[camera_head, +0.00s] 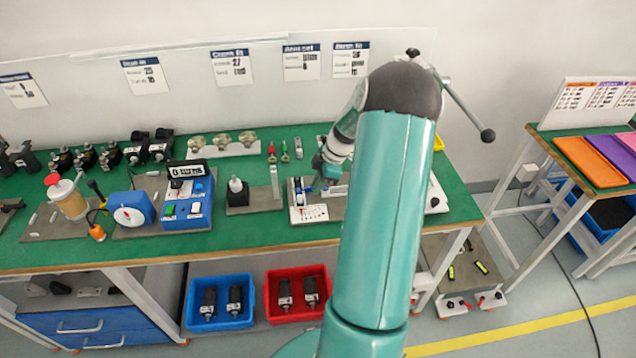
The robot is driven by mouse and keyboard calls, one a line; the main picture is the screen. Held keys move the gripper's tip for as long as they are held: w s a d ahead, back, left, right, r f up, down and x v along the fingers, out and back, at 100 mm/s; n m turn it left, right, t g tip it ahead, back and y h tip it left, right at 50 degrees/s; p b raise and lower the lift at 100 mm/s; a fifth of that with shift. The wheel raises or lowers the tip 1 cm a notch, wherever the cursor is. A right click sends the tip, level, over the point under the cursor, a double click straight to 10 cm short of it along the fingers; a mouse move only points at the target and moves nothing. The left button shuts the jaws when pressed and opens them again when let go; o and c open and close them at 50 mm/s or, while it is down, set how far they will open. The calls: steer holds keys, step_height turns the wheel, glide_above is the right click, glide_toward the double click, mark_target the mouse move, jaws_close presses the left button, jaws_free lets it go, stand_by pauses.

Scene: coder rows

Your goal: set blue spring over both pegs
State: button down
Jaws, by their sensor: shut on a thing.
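My gripper (327,174) is at the end of my teal arm, low over a fixture plate (309,214) on the green bench. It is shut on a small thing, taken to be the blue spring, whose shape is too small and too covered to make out. Small blue parts (304,186) show on the left side of the fixture, close beside my gripper. I cannot tell the two pegs apart from the other small parts there. Whether the spring touches a peg cannot be seen.
Left of the fixture stand a dark block with a white-topped bottle (237,190), a blue tester (188,200) and a blue dial unit (131,210). Small screwdrivers (284,153) and a tray of domed parts (222,143) lie behind. Blue (219,322) and red (297,315) bins sit below.

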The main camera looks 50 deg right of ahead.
steer(key=shift+f, duration=0.3)
steer(key=c, duration=1.3)
jaws_free()
steer(key=v, duration=1.4)
steer(key=shift+a, duration=0.15)
